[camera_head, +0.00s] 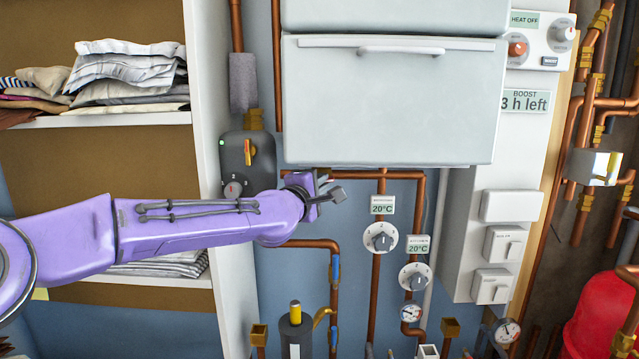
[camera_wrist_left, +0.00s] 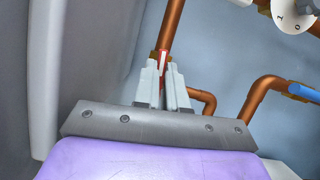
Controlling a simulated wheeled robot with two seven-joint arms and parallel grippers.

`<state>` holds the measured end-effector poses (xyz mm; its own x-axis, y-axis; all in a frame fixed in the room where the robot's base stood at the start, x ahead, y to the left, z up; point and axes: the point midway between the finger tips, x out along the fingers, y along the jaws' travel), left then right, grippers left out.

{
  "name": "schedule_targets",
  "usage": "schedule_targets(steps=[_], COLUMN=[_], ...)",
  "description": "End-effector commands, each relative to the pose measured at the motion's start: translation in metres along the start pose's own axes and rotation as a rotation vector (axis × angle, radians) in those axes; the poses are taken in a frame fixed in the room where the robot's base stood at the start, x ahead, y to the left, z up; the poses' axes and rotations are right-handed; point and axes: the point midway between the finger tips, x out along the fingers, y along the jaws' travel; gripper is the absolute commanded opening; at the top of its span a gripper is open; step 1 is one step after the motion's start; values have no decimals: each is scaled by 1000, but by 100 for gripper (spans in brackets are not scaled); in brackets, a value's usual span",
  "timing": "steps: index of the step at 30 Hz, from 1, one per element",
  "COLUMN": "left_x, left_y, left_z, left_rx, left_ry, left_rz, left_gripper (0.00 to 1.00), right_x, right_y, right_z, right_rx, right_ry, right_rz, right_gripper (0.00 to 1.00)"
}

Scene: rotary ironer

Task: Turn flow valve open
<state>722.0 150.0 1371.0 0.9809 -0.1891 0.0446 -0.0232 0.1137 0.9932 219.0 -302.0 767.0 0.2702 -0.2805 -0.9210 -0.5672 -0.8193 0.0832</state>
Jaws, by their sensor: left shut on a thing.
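My left gripper (camera_head: 328,190) reaches in from the left, just below the white cabinet. In the left wrist view its two grey fingers (camera_wrist_left: 165,75) are shut on a thin red valve handle (camera_wrist_left: 163,62) at a copper pipe with a brass fitting. This handle looks like the flow valve's, but I see no label on it. The fingers hide most of the handle, and in the head view the gripper covers it.
A white cabinet (camera_head: 390,100) hangs right above the gripper. Dials (camera_head: 380,238) and copper pipes with a blue-handled valve (camera_head: 335,270) are below and to the right. A shelf with folded cloths (camera_head: 130,75) stands left. A dark control box (camera_head: 248,160) is close behind my arm.

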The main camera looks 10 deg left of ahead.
Motion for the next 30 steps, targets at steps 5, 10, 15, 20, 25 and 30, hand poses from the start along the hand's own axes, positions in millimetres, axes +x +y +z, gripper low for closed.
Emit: schedule_targets(steps=[5,10,15,20,25,30], left_x=[0,0,-1,-23,-65,-96], left_y=[-1,0,-1,-4,-4,-2], left_z=[0,0,0,0,-1,0], left_rx=[-1,-1,-1,0,-2,-1], left_ry=[0,0,0,-1,-1,0], left_rz=[-1,0,0,2,3,2], left_gripper=[20,36,36,36,36,36], right_x=[0,0,1,15,32,40], right_y=[0,0,0,-1,-3,-4], right_z=[0,0,0,6,13,16], right_rx=[0,0,0,0,0,0], right_ry=[0,0,0,0,0,0], right_rz=[0,0,0,0,0,0], right_gripper=[43,43,43,43,43,43])
